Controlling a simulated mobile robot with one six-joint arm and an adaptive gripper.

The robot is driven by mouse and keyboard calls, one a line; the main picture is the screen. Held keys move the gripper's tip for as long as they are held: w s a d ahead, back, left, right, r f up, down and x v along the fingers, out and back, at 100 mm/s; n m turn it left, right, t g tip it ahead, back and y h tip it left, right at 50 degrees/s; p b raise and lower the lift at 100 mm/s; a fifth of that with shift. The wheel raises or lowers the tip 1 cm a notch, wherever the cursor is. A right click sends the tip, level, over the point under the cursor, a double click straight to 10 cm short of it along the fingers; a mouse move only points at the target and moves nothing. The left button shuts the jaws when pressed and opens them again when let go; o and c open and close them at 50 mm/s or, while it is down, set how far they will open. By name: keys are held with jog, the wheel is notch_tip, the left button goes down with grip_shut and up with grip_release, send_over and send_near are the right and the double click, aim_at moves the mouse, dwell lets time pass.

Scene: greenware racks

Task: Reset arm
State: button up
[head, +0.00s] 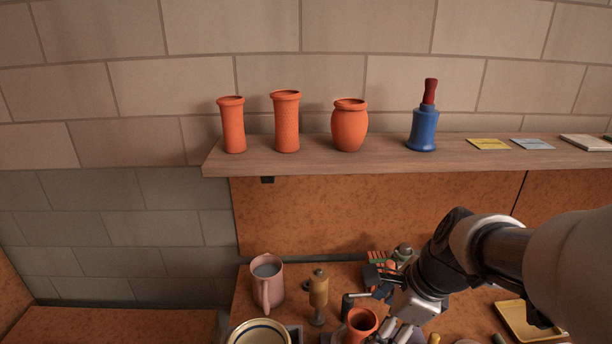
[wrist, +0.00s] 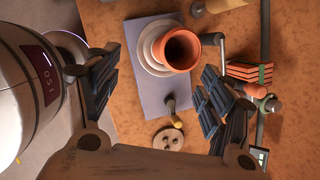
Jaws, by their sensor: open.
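My gripper (head: 396,322) is at the front of the work table in the head view, pointing down, near an orange pot (head: 361,318). In the wrist view my gripper (wrist: 158,92) is open, its dark ribbed fingers wide apart with nothing between them touching. The same orange pot (wrist: 185,66) stands on a pale round plate (wrist: 142,47) over a blue-grey mat (wrist: 153,88), beyond the gap between the fingers. The pot appears apart from both fingers.
A pink pitcher (head: 268,285) and a tan goblet-shaped piece (head: 318,291) stand left of the pot. A wooden shelf (head: 300,164) above holds orange vases (head: 287,122) and a blue red-handled tool (head: 423,130). A yellow tray (head: 512,309) lies right.

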jog(key=s+a+r+n+h, duration=0.1)
jog(key=s+r+n, duration=0.1)
jog(key=s+n, duration=0.5)
jog(key=s+r+n+t+h, duration=0.1)
jog(key=s+r+n, duration=0.2)
jog(key=s+n, duration=0.5)
jog(key=n, duration=0.7)
jog(key=shift+s+a+r+h, duration=0.2)
jog(key=shift+s+a+h, duration=0.05)
jog(key=shift+a+h, duration=0.15)
